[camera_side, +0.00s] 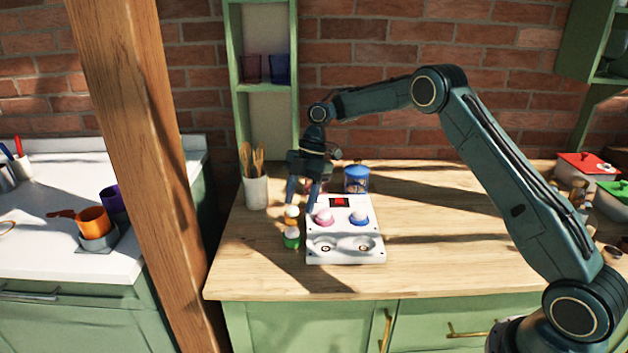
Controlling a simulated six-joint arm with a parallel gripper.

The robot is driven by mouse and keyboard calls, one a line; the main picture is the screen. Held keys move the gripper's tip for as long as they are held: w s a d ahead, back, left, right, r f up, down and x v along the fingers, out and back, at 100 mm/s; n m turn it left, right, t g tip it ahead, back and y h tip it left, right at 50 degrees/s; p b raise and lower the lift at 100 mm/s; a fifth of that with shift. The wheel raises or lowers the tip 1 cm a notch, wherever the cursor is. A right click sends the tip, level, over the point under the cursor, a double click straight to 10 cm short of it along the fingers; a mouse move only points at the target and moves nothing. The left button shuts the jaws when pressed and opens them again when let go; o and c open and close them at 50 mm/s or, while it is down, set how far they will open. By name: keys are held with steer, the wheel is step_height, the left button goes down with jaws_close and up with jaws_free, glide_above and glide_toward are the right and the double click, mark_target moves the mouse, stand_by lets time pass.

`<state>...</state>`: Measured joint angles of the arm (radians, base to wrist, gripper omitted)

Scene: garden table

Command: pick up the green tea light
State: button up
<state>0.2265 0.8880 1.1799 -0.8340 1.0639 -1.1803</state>
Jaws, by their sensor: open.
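The green tea light (292,240), a small green cup with a white top, stands on the wooden table just left of the white holder (372,252). An orange tea light (291,221) stands right behind it, partly overlapping it in the picture. A pink tea light (324,217) and a blue tea light (359,217) sit in the back places of the holder; its two front places are empty. My gripper (301,204) is open and points down. In the picture its fingertips are just above the orange tea light, behind and above the green one. Nothing shows between the fingers.
A blue jar (356,180) stands behind the holder. A pot of wooden utensils (256,192) stands at the back left of the table. Lidded pots (586,165) are at the far right. The table is clear in front and right of the holder.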

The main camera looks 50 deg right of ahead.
mark_target(294, 228)
steer(key=shift+x, duration=1.25)
steer(key=shift+x, duration=2.6)
steer(key=c, duration=0.6)
